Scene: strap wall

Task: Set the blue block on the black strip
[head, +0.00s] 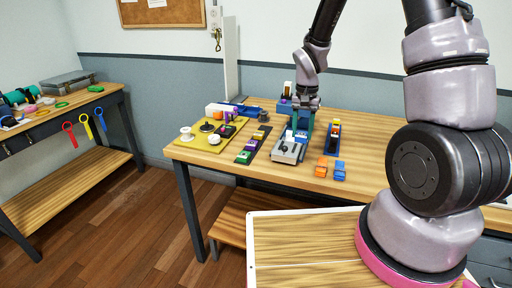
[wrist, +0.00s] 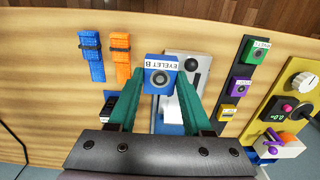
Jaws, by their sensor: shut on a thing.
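The blue block (wrist: 161,73), labelled EYELET B with a round grey eyelet in its face, is between the green fingertips of my gripper (wrist: 160,80) in the wrist view. My gripper is shut on it. In the head view my gripper (head: 301,124) is over the table, and the block is hard to make out there. The black strip (wrist: 249,69) is to the right in the wrist view and carries green, purple and yellow blocks in a row. In the head view the strip (head: 266,128) lies left of my gripper. The held block is apart from the strip.
A grey device (head: 287,151) with a black knob stands beside my gripper, towards the strip. A yellow panel (head: 190,142) with knobs lies beyond the strip. Orange (head: 322,167) and blue (head: 340,171) pieces lie near the table's front edge. Bare wood lies around them.

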